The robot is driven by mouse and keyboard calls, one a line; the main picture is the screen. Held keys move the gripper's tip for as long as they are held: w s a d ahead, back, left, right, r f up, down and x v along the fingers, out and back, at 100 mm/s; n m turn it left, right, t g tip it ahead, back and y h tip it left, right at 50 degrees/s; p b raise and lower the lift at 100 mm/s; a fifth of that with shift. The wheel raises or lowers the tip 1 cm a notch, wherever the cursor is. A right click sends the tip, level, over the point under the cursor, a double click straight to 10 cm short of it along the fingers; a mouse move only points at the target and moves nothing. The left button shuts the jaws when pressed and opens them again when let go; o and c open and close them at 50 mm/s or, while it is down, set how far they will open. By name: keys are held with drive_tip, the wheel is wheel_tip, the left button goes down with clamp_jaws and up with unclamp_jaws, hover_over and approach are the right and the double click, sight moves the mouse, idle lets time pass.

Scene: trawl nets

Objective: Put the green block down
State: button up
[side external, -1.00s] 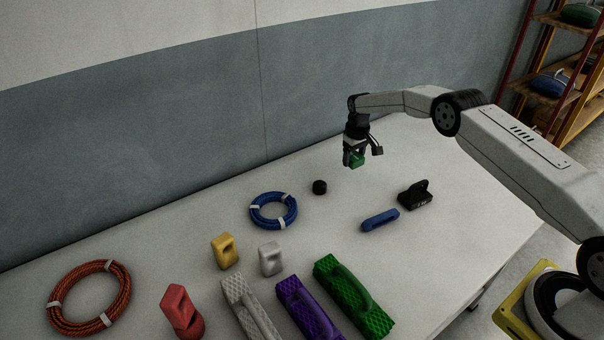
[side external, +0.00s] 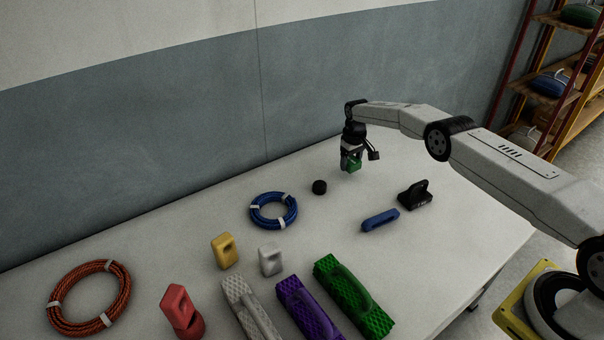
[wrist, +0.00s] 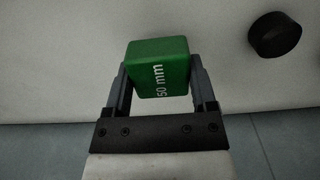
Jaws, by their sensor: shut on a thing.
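The green block (side external: 354,165) is a small green piece; in the wrist view the green block (wrist: 158,66) shows white "50 mm" lettering on one face. My gripper (side external: 351,163) is shut on it, with one finger on each side in the wrist view (wrist: 158,80). The gripper points down near the back of the white table (side external: 250,200). The block appears to be low over the table; I cannot tell whether it touches the surface.
A black disc (side external: 319,187) lies left of the gripper. A blue rope coil (side external: 273,224), a blue link (side external: 380,220) and a black fitting (side external: 415,195) lie nearer the camera. Yellow (side external: 224,262) and white (side external: 270,270) blocks stand further left. The wall (side external: 150,140) rises behind.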

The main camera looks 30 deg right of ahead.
sight(351, 160)
drive_tip(key=shift+f, duration=1)
drive_tip(key=o, duration=1.2)
drive_tip(key=shift+r, duration=0.25)
drive_tip(key=shift+r, duration=5.75)
drive_tip(key=shift+r, duration=0.1)
